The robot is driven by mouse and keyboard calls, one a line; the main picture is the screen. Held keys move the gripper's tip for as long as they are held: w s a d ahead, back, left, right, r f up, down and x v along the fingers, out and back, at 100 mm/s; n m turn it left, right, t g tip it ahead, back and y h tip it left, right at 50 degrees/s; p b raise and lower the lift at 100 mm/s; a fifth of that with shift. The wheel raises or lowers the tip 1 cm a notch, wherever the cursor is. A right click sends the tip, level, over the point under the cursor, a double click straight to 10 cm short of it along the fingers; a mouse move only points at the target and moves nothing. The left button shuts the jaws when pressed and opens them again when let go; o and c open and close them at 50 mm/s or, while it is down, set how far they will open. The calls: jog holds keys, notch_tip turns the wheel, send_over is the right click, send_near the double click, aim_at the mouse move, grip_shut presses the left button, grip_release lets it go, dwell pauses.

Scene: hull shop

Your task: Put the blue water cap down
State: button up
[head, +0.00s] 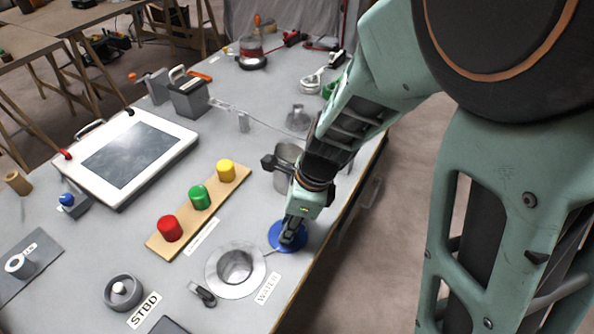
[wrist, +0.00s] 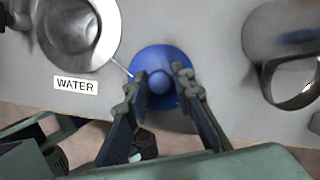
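The blue water cap (head: 275,238) is a round disc with a raised knob. It lies flat on the grey bench top near the front edge, beside the metal filler opening (head: 222,284) with the WATER label. In the wrist view the cap (wrist: 160,57) is centred between my fingers. My gripper (head: 291,236) points down over the cap. In the wrist view my gripper (wrist: 160,76) has its fingers apart on either side of the knob, with small gaps showing. A thin tether runs from the cap towards the opening.
A metal mug (head: 285,160) stands close behind my gripper. A wooden strip (head: 185,222) with red, green and yellow caps lies to the left. A small dark clip (head: 203,294) and the STBD label (head: 143,310) are nearer. The bench edge is just right of the cap.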

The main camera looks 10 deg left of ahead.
aim_at(302, 236)
jog(key=shift+o, duration=1.3)
jog(key=shift+r, duration=0.2)
jog(key=p+v, duration=0.4)
jog(key=v, duration=0.8)
